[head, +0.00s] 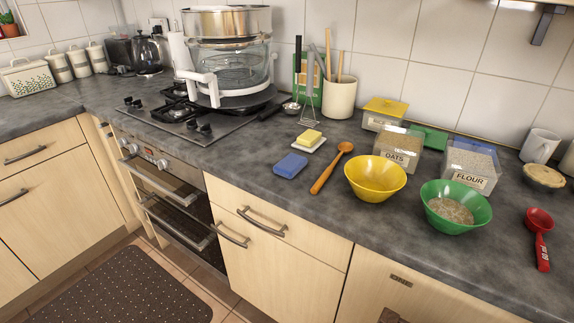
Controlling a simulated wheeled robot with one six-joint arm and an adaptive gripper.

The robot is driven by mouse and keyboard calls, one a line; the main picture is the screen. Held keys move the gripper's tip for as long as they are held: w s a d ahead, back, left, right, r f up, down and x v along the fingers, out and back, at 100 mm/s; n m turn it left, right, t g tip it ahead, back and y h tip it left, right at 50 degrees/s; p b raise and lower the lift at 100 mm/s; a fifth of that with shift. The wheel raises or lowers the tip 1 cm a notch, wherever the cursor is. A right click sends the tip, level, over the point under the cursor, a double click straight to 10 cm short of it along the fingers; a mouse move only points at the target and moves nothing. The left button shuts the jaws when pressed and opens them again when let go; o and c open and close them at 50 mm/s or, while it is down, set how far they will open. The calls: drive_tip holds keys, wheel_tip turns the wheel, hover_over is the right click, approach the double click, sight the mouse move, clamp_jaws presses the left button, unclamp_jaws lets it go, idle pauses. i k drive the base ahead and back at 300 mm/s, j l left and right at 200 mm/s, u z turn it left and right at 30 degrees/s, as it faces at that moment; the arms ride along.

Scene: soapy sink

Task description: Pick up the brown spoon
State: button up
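The brown spoon (330,169) is wooden and lies flat on the dark grey countertop (255,172) in the head view. Its bowl end points away toward the wall and its handle end points to the counter's front edge. It lies between a blue sponge (290,165) on its left and a yellow bowl (375,181) on its right. The whole spoon shows, with nothing over it. My gripper is not in view.
A green bowl (456,208) of grain and a red scoop (539,240) stand farther right. Behind are the oats box (401,150), flour box (470,166), butter dish (309,141) and utensil crock (339,98). The counter in front of the sponge is clear.

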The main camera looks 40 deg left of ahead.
sight(344, 147)
drive_tip(key=u, duration=1.25)
